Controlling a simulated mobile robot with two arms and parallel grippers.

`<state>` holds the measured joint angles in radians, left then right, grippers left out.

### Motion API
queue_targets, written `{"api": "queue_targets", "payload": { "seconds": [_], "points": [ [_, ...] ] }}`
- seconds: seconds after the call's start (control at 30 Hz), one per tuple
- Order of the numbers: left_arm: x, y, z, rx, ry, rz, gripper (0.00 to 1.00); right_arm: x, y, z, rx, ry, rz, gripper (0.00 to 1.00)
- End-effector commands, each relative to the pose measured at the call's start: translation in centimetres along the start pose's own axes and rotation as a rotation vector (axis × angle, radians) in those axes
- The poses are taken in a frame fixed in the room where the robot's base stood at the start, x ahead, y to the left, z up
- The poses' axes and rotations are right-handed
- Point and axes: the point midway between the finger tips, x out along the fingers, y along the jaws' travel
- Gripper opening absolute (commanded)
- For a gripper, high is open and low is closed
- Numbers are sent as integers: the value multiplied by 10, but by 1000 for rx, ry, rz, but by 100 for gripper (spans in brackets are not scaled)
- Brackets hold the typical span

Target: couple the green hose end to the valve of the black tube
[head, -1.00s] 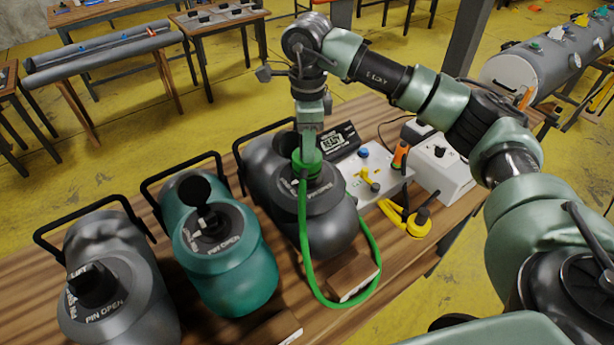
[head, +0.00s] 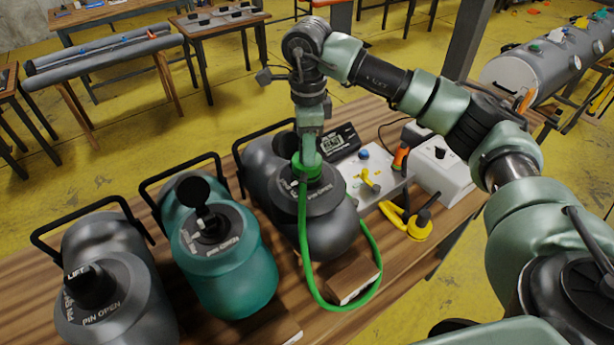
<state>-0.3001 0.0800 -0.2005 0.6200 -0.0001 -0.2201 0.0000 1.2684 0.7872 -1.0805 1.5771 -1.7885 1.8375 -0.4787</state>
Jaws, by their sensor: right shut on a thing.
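My right gripper (head: 308,150) is shut on the green hose end (head: 306,168), which points down over the valve area of the black tube (head: 328,228), the rightmost of the three tubes. The hose end covers the valve, so I cannot tell whether it is seated on it. The green hose (head: 304,250) hangs from the hose end in a loop in front of the black tube and curves up on its right side. My left gripper is not in view.
A teal tube (head: 235,270) and a grey tube (head: 125,300) stand to the left. A wooden block (head: 352,280) lies in front of the black tube. A panel with a yellow lever (head: 370,182), a gauge (head: 335,143), a white box (head: 445,170) and a yellow hose end (head: 418,228) are at right.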

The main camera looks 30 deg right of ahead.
Motion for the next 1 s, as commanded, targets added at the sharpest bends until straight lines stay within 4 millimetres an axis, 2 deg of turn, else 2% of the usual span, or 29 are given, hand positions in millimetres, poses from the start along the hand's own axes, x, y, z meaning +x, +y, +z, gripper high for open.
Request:
{"api": "queue_targets", "payload": {
  "seconds": [1.0],
  "points": [
    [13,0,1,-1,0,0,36,16,0,0,0,0,0,0]
  ]
}}
